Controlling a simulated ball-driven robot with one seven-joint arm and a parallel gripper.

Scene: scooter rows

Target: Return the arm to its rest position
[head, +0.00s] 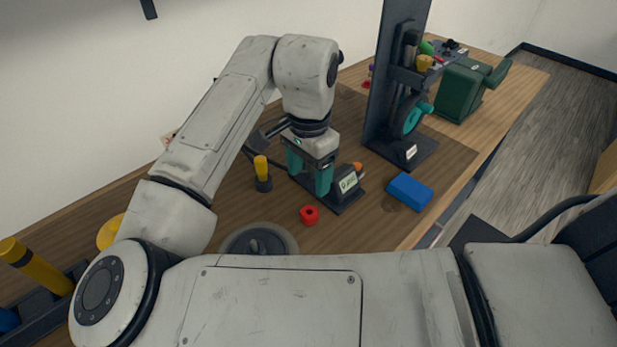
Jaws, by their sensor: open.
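My gripper (309,175) hangs at the end of my bent white arm (217,110), above the wooden workbench (365,225). Its two teal fingers point down and are apart, with nothing seen between them. The fingers are close to a dark device with a white label (348,183) and an orange knob. I cannot tell whether they touch it. The gripper body hides part of this device's base.
A tall dark stand (391,85) with a teal-hubbed wheel and a green box (461,92) stand behind to the right. Bare wood shows at front right.

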